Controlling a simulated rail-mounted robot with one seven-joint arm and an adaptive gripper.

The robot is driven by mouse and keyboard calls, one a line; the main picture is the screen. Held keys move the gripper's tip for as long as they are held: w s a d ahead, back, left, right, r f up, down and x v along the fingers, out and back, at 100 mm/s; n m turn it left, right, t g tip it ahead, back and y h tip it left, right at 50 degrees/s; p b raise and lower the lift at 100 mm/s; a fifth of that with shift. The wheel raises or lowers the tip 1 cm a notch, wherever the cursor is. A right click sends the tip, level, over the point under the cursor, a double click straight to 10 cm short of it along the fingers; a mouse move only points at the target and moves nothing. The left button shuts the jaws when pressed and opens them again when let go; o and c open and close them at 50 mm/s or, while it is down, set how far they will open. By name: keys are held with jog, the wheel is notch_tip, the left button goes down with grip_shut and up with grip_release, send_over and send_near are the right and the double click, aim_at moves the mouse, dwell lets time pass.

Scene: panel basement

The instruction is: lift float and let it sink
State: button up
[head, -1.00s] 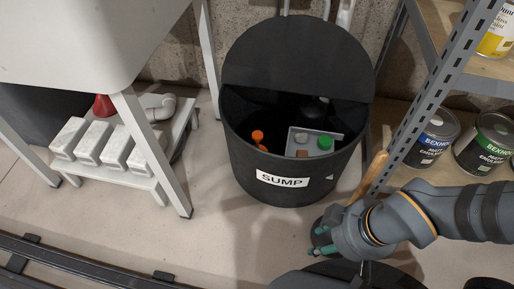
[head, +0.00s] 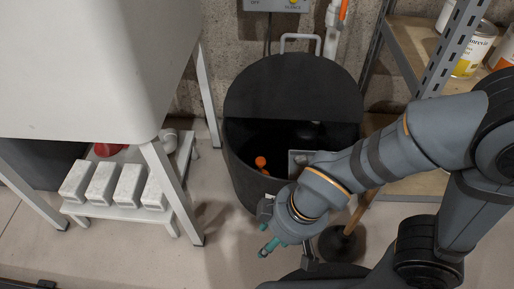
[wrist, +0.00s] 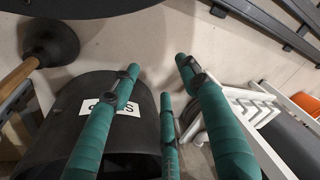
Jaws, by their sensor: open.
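The black sump bin (head: 239,178) stands on the floor, its rear half covered by a black lid (head: 293,88). An orange piece (head: 261,163), possibly the float, shows inside the dark front opening. A grey box (head: 297,160) in the opening is mostly hidden by my arm. My gripper (head: 266,240) is open and empty, outside and in front of the bin, lower than its rim. In the wrist view, its teal fingers (wrist: 158,76) are spread over the floor, with the bin's dark side and white label (wrist: 100,105) beside them. The wrist view does not show the orange piece.
A plunger (head: 341,243) stands right of the bin; it also shows in the wrist view (wrist: 50,42). A white bench (head: 118,209) with several pale blocks stands at left, below a white tub (head: 90,70). Metal shelving (head: 428,80) with cans is at right. A pipe handle (head: 300,38) rises behind the lid.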

jog(key=w+a+r+m+h+p, duration=0.1)
jog(key=w+a+r+p, duration=0.1)
jog(key=w+r+p, duration=0.15)
jog(key=w+a+r+m+p, duration=0.1)
jog(key=w+a+r+p, duration=0.1)
jog(key=w+p, duration=0.3)
jog(key=n+h+p, duration=0.2)
jog(key=n+p, duration=0.1)
jog(key=p, duration=0.3)
send_over(261, 160)
notch_tip(261, 160, down, 3)
jog(key=shift+g, duration=0.4)
notch_tip(261, 160, down, 10)
jog(key=b, duration=0.5)
jog(key=shift+s+b, duration=0.1)
jog(key=shift+b, duration=0.25)
jog(key=c, duration=0.3)
